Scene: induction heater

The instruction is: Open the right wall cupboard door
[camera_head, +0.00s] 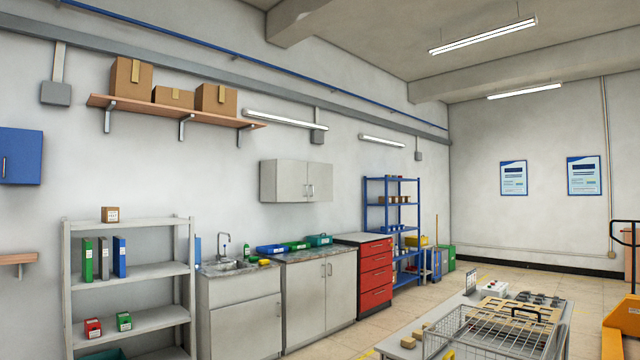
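The grey wall cupboard (268,182) hangs on the left wall above the counter, near the middle of the picture. It has two doors side by side, and both look shut. The right door (324,180) is plain grey. Two small upright handles sit close together low down where the doors meet. The inside of the cupboard is hidden. My gripper and arm are not in view.
Below the cupboard are a sink unit (240,320), a grey base cabinet (318,300) and a red drawer unit (376,275). A grey shelf rack (140,272) stands left. A table with a wire basket (490,335) is in the right foreground. Some tiled floor lies between.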

